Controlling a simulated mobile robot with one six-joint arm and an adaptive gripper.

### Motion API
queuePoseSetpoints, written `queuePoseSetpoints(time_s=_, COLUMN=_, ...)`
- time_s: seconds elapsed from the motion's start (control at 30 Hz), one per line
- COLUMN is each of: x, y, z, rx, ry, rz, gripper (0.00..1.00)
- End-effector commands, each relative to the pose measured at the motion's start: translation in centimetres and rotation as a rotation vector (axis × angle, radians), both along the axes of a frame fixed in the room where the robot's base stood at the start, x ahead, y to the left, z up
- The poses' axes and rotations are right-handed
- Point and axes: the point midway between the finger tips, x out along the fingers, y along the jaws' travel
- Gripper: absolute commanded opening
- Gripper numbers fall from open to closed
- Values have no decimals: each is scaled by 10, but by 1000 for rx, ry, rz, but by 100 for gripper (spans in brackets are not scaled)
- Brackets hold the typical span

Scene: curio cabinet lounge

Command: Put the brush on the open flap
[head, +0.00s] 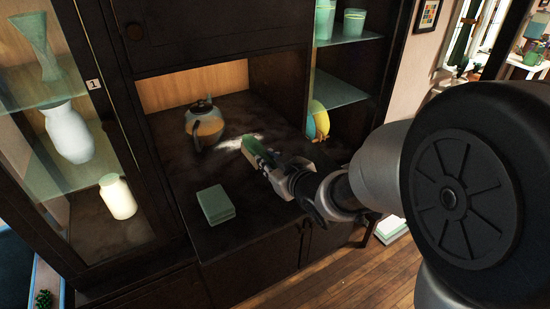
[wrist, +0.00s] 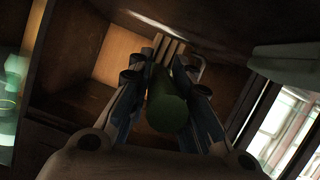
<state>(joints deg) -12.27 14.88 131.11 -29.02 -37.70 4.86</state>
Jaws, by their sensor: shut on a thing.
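My gripper (head: 262,158) is shut on the brush (wrist: 167,110), seen as a round green handle end between the fingers in the wrist view. In the head view a green part of the brush (head: 249,146) shows at the fingertips. Pale strips beyond the handle in the wrist view may be its far end. The open flap (head: 245,238) is the dark wooden surface at the front of the cabinet niche. My gripper is over the right part of this surface. Whether the brush touches it I cannot tell.
A teapot (head: 205,127) with an amber body stands at the back left of the dark surface. A green box (head: 216,204) lies near its front left. Glass-shelved compartments with vases (head: 69,132) and green cups (head: 354,23) flank the niche. The surface between the box and my gripper is clear.

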Motion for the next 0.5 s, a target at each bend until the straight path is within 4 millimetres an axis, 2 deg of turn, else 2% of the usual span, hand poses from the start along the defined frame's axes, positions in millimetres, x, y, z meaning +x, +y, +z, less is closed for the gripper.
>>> queuePoseSetpoints(time_s=0.17, x=0, y=0, z=-11, rx=2, ry=-2, rz=-1, gripper=0)
queuePoseSetpoints(time_s=0.4, x=0, y=0, z=-46, rx=2, ry=-1, rz=0, gripper=0)
queuePoseSetpoints(time_s=0.5, x=1, y=0, z=-49, rx=1, ry=-3, rz=0, gripper=0)
